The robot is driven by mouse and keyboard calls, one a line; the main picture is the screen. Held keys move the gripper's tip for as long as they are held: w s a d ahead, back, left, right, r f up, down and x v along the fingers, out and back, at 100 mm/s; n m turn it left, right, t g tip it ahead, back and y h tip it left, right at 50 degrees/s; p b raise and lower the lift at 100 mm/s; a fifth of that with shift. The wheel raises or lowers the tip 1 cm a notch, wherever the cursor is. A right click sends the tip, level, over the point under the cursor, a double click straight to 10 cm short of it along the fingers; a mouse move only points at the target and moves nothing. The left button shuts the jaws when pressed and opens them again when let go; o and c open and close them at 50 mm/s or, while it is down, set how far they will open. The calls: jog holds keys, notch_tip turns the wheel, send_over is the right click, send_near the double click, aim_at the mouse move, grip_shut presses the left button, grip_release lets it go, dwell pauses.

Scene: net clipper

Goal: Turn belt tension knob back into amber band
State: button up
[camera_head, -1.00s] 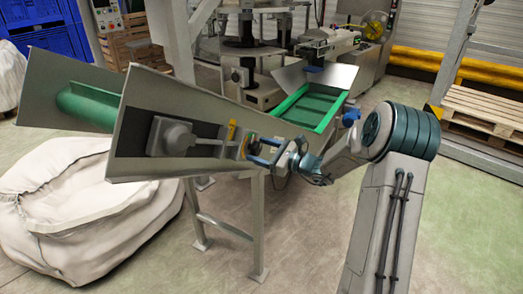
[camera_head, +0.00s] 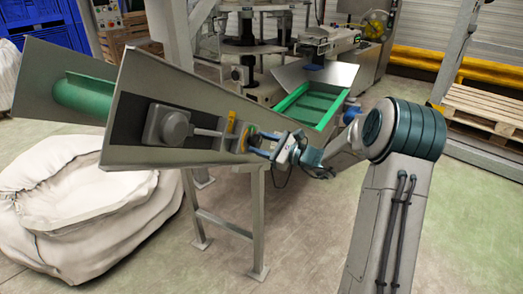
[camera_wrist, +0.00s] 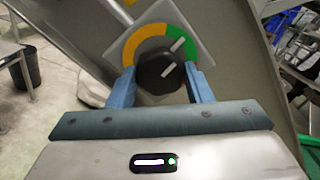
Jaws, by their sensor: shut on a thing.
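The belt tension knob (camera_wrist: 157,74) is black and faceted, on a square grey plate (camera_wrist: 205,48) with a dial around it. The amber band (camera_wrist: 132,44) covers the dial's left and top, and a green band (camera_wrist: 184,42) its right. A white mark lies over the green band, and a short white line on the knob slants up to the right. My gripper (camera_wrist: 161,84) has its blue fingers on both sides of the knob, shut on it. In the head view, my gripper (camera_head: 262,146) reaches the chute's side panel from the right; the knob is hard to make out there.
The grey side panel (camera_head: 112,158) carries a motor-like box (camera_head: 170,124) and a yellow part (camera_head: 231,122) close left of my gripper. A green tray (camera_head: 306,106) lies behind my wrist. A white sack (camera_head: 75,215) stands at left; open floor lies below right.

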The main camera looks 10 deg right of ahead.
jog(key=n+b, duration=0.2)
jog(key=b, duration=0.2)
jog(key=f+n+b, duration=0.1)
jog(key=n+b, duration=0.1)
jog(key=b, duration=0.1)
jog(key=shift+n+b, duration=0.3)
jog(key=shift+b, duration=0.05)
jog(key=n+b, duration=0.5)
jog(key=b, duration=0.5)
jog(key=shift+n, duration=0.3)
jog(key=n+b, duration=0.4)
jog(key=b, duration=0.3)
jog(key=shift+r, duration=0.1)
jog(key=n+b, duration=0.2)
jog(key=b, duration=0.2)
jog(key=shift+r+n, duration=0.2)
jog(key=shift+n, duration=0.2)
jog(key=shift+r+n+b, duration=0.1)
jog(key=shift+n+b, duration=0.4)
jog(key=shift+b, duration=0.15)
jog(key=shift+r, duration=0.1)
jog(key=o, duration=1)
jog(key=shift+d, duration=0.1)
